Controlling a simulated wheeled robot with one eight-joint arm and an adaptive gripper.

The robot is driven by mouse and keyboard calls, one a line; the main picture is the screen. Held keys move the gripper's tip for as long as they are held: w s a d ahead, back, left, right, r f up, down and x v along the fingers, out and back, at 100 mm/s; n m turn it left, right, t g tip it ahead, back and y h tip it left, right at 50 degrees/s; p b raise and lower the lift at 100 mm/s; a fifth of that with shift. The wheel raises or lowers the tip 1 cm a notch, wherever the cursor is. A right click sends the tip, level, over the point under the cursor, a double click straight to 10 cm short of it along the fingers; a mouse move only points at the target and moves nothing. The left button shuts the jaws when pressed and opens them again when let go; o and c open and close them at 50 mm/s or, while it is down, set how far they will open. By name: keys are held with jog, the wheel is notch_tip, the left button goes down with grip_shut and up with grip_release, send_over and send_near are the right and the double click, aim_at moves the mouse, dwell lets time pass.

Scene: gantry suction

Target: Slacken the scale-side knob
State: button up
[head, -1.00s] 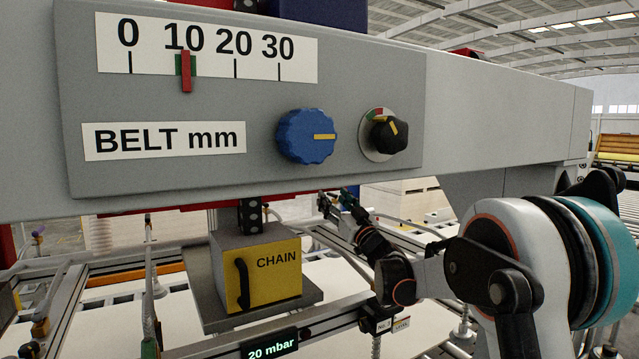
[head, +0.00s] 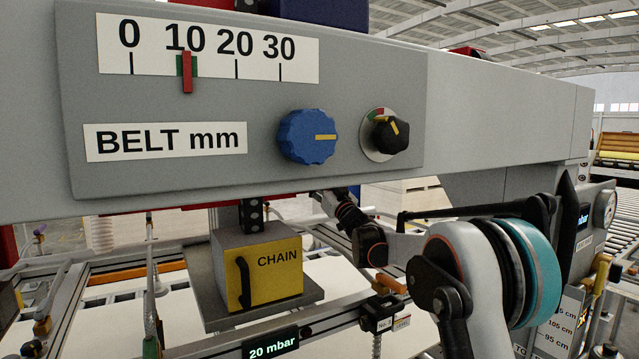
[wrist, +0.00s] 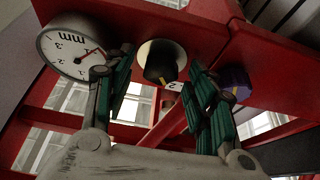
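In the wrist view, a black knob (wrist: 160,62) with a yellow mark sits on a pale round disc on the underside of a red beam. My gripper (wrist: 161,62), with green fingers, is open; its fingertips point towards the black knob from either side, and I cannot tell if they touch it. A round white mm dial (wrist: 75,48) with a red needle is at the left. A purple-blue knob (wrist: 235,82) is at the right, partly behind a finger. In the head view, my gripper is hidden behind the grey beam.
The grey panel (head: 270,90) in front carries a blue knob (head: 307,137), a black knob (head: 390,135) and a BELT mm scale (head: 208,50) with its pointer near 10. A yellow CHAIN box (head: 274,272) hangs below. The grey beam stands between the head camera and my gripper.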

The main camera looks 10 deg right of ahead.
jog(key=c, duration=0.8)
jog(key=shift+o, duration=0.2)
jog(key=shift+n, duration=0.5)
jog(key=shift+d+r+n+g+y+p, duration=0.1)
jog(key=shift+n+g+y+p, duration=0.55)
jog(key=shift+n, duration=1.65)
jog(key=shift+d+n+g+y+p, duration=0.1)
jog(key=shift+n+g+y, duration=0.65)
jog(key=shift+n+y, duration=1.15)
jog(key=shift+n+h, duration=0.45)
jog(key=shift+n, duration=0.15)
jog(key=o, duration=1.1)
jog(key=shift+c, duration=0.2)
